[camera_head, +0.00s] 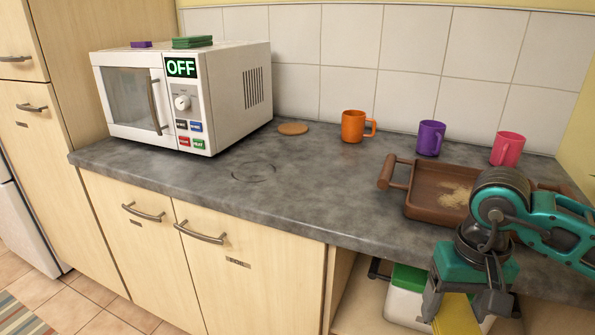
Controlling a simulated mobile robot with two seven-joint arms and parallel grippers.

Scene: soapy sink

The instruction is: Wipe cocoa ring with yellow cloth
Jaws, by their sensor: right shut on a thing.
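The cocoa ring (253,173) is a faint dark circle on the grey counter, near its front edge and right of the microwave. My right gripper (462,308) is at the bottom right, in front of the counter edge. It points down and is shut on the yellow cloth (457,318), whose lower part is cut off by the frame. The cloth is well apart from the ring, to its right and lower in the picture. My left gripper is not in view.
A white microwave (228,98) reads OFF, with sponges on top. A brown coaster (292,128), orange mug (353,126), purple mug (430,138) and pink mug (507,149) stand at the back. A brown tray (425,213) with crumbs lies right. The counter (325,190) around the ring is clear.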

